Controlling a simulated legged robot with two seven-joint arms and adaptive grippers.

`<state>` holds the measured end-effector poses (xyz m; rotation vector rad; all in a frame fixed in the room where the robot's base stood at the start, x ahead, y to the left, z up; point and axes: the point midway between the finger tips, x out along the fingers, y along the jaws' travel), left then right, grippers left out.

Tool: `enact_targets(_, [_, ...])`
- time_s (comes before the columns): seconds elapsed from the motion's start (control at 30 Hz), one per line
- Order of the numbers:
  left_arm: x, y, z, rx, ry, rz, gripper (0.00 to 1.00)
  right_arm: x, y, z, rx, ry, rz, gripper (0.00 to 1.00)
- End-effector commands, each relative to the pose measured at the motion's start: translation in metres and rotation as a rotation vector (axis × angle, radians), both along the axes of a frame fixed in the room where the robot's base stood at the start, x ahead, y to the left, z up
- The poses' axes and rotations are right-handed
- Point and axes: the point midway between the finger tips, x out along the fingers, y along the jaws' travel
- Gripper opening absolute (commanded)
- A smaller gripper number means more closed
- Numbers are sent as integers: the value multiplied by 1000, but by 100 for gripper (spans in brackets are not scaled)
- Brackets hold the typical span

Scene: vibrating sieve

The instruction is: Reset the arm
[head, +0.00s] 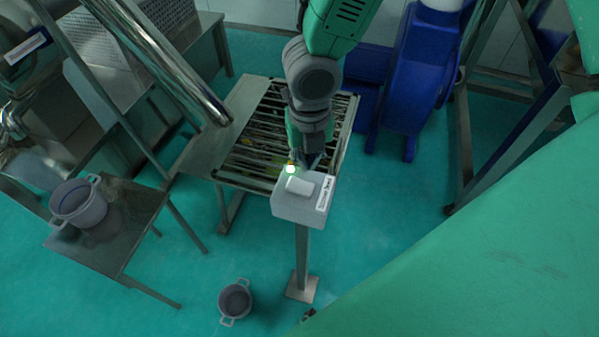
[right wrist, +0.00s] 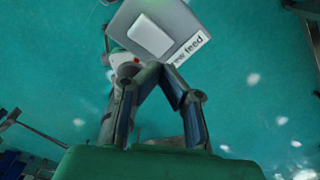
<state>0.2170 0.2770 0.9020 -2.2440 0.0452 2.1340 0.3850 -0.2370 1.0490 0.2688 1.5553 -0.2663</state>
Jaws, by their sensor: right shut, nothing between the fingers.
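My right gripper (head: 308,162) comes down from the top in the head view, just behind a grey control box (head: 300,208) on a post. In the right wrist view its fingers (right wrist: 158,68) meet at the tips, shut and empty, and overlap the near edge of the box (right wrist: 195,22). Whether they touch it cannot be told. The box has a white rocker-like button (head: 299,186) and a label partly reading "feed" (right wrist: 188,50). My left gripper is not in view.
A slatted metal grate (head: 255,140) lies behind the box. A pot (head: 78,203) stands on a low metal table (head: 120,225) at left, another pot (head: 235,301) on the floor. A blue machine (head: 418,70) stands at back right. The floor between is clear.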

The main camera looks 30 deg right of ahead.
Motion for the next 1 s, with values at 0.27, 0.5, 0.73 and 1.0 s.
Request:
enact_targets(0.27, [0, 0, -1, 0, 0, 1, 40, 0, -3, -2, 4, 0, 1, 0])
enact_targets(0.5, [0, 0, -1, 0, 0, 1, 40, -8, -3, -8, 21, 21, -55, 0])
enact_targets(0.73, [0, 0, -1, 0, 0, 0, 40, -82, 22, -65, 127, 235, -804, 0])
enact_targets(1.0, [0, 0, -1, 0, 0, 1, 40, -154, 5, -129, 45, 304, -2048, 0])
